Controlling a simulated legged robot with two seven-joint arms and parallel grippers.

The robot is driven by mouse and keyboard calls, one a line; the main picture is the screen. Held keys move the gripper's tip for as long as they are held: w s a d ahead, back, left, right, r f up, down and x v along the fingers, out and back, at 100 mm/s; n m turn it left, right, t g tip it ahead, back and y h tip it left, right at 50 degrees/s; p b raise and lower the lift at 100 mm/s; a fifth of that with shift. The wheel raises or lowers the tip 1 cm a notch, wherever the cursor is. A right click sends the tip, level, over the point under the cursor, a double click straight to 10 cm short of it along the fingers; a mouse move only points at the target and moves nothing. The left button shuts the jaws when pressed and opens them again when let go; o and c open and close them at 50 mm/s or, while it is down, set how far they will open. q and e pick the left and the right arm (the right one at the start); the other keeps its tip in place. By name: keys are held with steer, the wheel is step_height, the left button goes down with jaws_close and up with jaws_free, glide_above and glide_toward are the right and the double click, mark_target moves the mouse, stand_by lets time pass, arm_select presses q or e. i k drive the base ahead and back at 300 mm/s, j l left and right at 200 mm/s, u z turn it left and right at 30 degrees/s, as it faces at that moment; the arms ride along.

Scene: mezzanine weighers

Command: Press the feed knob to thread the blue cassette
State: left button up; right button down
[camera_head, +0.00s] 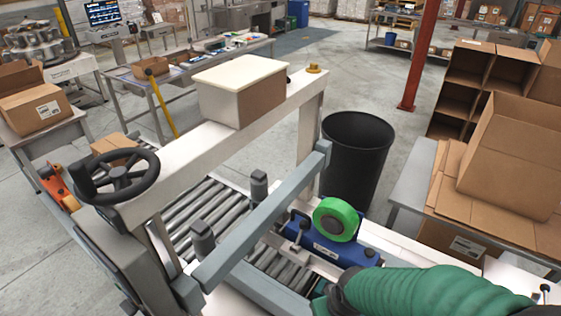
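The blue cassette (328,247) sits low at the right end of the roller conveyor, with a roll of green tape (336,219) on it. A small dark knob (371,252) stands at the cassette's right end; I cannot tell if it is the feed knob. Neither of my grippers can be made out in this view.
A grey bar (262,217) crosses above the rollers (200,214). A black handwheel (120,177) is at left. A lidded box (242,90) rests on the white beam. A green ribbed tube (435,295) fills the lower right. A black bin (356,160) stands behind the cassette.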

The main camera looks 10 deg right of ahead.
mark_target(369, 251)
steer(key=l+z, duration=0.1)
steer(key=z, duration=0.25)
steer(key=l+z, duration=0.1)
steer(key=z, duration=0.3)
steer(key=l+z, duration=0.1)
steer(key=z, duration=0.25)
